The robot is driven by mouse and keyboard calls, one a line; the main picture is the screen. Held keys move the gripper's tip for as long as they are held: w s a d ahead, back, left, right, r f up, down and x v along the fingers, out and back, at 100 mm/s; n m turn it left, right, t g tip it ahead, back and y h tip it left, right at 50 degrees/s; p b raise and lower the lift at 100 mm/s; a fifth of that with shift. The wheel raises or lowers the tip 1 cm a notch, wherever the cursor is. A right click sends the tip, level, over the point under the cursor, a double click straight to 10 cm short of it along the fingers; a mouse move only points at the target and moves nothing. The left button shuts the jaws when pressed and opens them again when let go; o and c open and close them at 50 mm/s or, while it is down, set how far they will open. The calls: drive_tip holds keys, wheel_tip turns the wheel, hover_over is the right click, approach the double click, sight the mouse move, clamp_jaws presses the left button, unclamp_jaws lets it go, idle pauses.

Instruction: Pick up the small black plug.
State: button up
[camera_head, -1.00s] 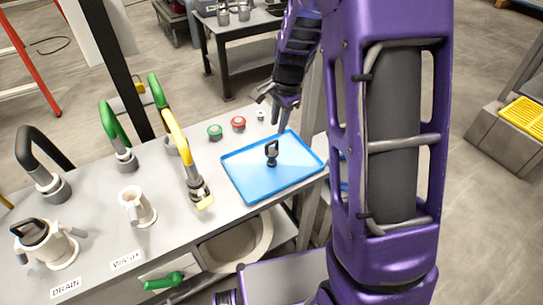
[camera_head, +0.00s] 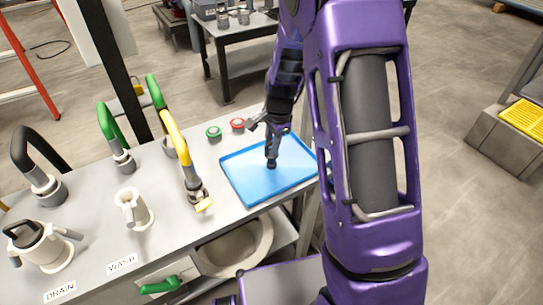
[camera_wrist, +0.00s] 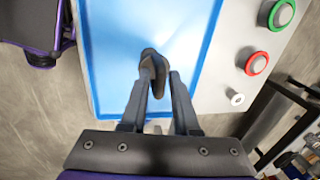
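The small black plug (camera_head: 271,164) stands on the blue tray (camera_head: 240,186) in the head view, its upper part hidden by my gripper. In the wrist view the plug (camera_wrist: 153,61) shows as a dark shape at my fingertips, over the blue tray (camera_wrist: 115,20). My gripper (camera_head: 273,142) is pointed down right over the plug. In the wrist view my gripper (camera_wrist: 162,78) has its two fingers apart, with the plug's dark handle between or just beyond the tips. I cannot tell whether either finger touches it.
A green button (camera_head: 213,132) and a red button (camera_head: 237,124) sit behind the tray. A yellow-handled valve (camera_head: 183,150) stands left of it. A white jug (camera_head: 134,208) and a lidded pot (camera_head: 40,245) stand further left on the grey bench (camera_head: 90,215).

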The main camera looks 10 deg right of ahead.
clamp_jaws()
